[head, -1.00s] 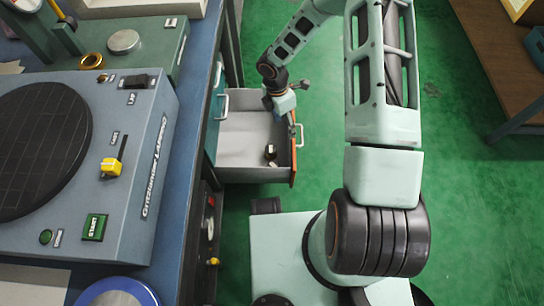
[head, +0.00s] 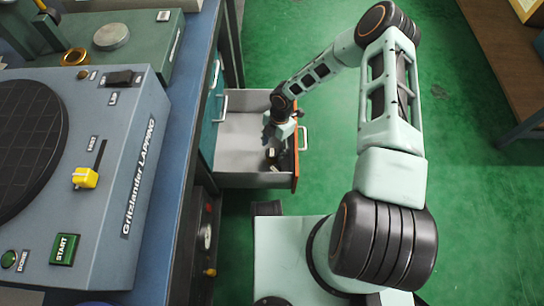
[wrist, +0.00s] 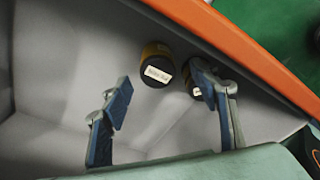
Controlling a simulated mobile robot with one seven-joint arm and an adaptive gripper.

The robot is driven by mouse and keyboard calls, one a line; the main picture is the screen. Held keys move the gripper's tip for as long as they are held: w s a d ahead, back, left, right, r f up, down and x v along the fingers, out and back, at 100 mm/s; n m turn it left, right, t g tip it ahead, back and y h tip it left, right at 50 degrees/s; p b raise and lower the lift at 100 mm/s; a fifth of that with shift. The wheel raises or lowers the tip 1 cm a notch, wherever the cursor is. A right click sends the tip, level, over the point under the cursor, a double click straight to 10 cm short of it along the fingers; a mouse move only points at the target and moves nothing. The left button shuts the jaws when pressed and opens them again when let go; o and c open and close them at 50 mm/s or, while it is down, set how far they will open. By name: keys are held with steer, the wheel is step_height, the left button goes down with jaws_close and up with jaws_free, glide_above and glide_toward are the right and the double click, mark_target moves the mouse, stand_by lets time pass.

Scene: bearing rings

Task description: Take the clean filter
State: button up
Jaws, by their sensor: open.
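A dark cylinder with a yellowish band and a white label (wrist: 158,64) lies in the open grey drawer (head: 238,140). It fits a filter, but the label is too small to read. A second dark labelled piece (wrist: 196,92) sits to its right, partly hidden behind my right finger. I cannot tell which one is clean. My gripper (wrist: 162,84) is open and empty, pointing down into the drawer, with the first cylinder between and a little beyond its fingertips in the wrist view. In the head view my gripper (head: 275,143) is over the drawer's right part.
The drawer's orange front (wrist: 235,45) rises close beside my fingers. At left stands a bench (head: 178,140) with a lapping machine (head: 130,150). A brown table (head: 505,60) is at the far right. Green floor between is clear.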

mark_target(272, 152)
steer(key=f, duration=0.1)
steer(key=f+b, duration=0.1)
steer(key=f, duration=0.1)
steer(key=f+b, duration=0.1)
steer(key=f, duration=0.1)
steer(key=shift+s+a, duration=0.1)
steer(key=shift+a, duration=0.25)
steer(key=c, duration=1.3)
